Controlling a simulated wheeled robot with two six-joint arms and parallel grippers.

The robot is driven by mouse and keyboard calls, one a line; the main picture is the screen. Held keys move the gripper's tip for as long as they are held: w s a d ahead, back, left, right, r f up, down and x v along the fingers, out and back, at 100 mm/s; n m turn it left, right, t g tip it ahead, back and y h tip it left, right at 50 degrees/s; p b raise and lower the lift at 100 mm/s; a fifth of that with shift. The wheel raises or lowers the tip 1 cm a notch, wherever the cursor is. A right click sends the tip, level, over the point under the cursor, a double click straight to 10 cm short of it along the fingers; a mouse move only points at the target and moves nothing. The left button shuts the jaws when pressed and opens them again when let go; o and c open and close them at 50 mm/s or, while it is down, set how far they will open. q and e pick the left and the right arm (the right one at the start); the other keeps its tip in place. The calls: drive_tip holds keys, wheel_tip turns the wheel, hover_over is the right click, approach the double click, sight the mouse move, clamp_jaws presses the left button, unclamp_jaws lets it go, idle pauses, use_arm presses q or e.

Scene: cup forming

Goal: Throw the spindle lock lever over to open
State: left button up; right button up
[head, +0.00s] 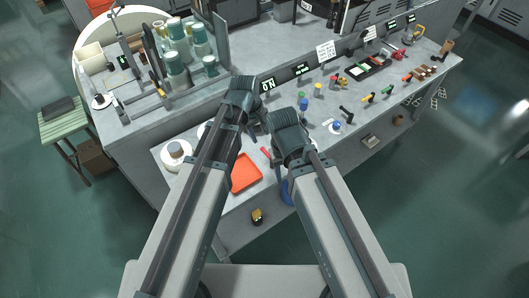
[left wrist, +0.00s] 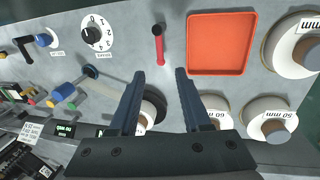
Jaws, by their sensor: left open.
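A lever with a red grip (left wrist: 159,45) and a dark pivot end stands on the grey bench top, beside the orange tray (left wrist: 221,44). I take it for the spindle lock lever, but no readable label confirms this. In the head view the red grip (head: 266,153) shows small, right of the tray (head: 246,172). My left gripper (left wrist: 160,75) is open and empty, its fingertips apart on either side of the line to the lever and not touching it. In the head view my left gripper (head: 250,112) is seen from behind. My right gripper (head: 290,138) is close beside it, its fingers hidden.
Round labelled pieces (left wrist: 270,118) stand near the tray. Several coloured knobs and levers (head: 370,97) fill the bench's right part.

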sight(266, 153)
use_arm(q)
drive_tip(key=f+b, duration=0.3)
drive_tip(key=f, duration=0.1)
drive_tip(key=w+d+f+b, duration=0.1)
drive_tip(key=f+b, duration=0.2)
drive_tip(key=b, duration=0.1)
drive_tip(key=d+f+b, duration=0.1)
drive_tip(key=f+b, duration=0.2)
drive_tip(key=f, duration=0.1)
drive_tip(key=shift+w+f+b, duration=0.2)
drive_tip(key=shift+f+b, duration=0.15)
drive_tip(key=shift+b, duration=0.05)
drive_tip(key=shift+r, duration=0.1)
clamp_jaws()
idle(0.7)
